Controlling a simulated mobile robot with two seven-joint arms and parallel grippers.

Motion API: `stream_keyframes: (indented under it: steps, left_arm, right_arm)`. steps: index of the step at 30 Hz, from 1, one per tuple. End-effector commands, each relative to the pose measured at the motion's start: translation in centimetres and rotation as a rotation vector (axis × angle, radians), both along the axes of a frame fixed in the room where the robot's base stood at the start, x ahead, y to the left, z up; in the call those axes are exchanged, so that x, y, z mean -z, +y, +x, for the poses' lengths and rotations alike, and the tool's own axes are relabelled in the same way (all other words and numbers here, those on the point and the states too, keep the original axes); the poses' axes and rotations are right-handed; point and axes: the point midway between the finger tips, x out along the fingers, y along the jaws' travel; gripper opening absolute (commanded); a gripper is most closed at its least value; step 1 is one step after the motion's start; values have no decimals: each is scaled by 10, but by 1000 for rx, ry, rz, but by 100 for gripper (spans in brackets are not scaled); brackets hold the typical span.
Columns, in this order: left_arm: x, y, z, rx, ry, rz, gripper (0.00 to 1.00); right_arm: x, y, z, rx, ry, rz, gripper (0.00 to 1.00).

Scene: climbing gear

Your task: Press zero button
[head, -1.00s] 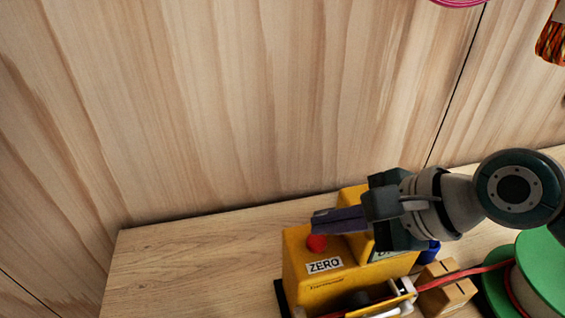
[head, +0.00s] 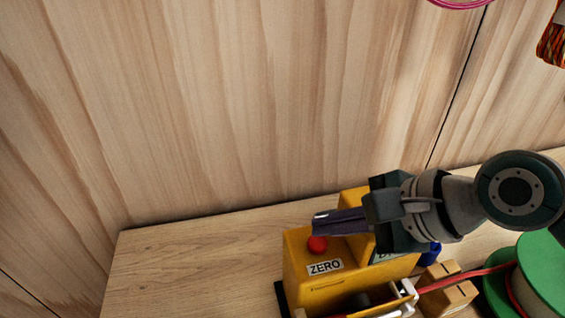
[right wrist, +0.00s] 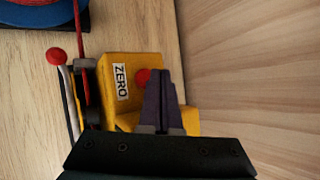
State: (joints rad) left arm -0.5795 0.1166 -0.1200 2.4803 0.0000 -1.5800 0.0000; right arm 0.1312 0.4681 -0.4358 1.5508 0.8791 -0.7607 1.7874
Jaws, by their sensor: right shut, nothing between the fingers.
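A yellow machine (head: 318,287) stands on the wooden bench, with a white label reading ZERO. The red zero button (head: 317,245) sits on its top face, just above the label. My right gripper (head: 318,222) is shut and empty, its dark fingertips right at the button's far side in the head view. In the right wrist view the button (right wrist: 143,77) shows beside the shut fingertips (right wrist: 158,73), which partly cover it. I cannot tell whether they touch it. My left gripper is not in view.
A green spool (head: 541,275) and a wooden block (head: 447,288) stand to the right of the machine, with a red cord running to it. A wooden wall rises behind. The bench left of the machine (head: 190,270) is clear.

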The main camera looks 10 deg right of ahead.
Motion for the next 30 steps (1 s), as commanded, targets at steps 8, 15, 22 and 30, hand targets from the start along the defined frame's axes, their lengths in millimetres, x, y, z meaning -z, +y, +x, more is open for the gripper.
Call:
stream_keyframes:
  steps: [8, 15, 22, 30]
  left_arm:
    - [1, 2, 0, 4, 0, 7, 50]
    - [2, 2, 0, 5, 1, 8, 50]
    - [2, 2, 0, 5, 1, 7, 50]
    - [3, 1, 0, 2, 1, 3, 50]
  right_arm:
    - [2, 0, 0, 0, 0, 0, 0]
    - [9, 0, 0, 0, 0, 1, 0]
    - [9, 0, 0, 0, 0, 0, 0]
    - [10, 0, 0, 1, 0, 1, 0]
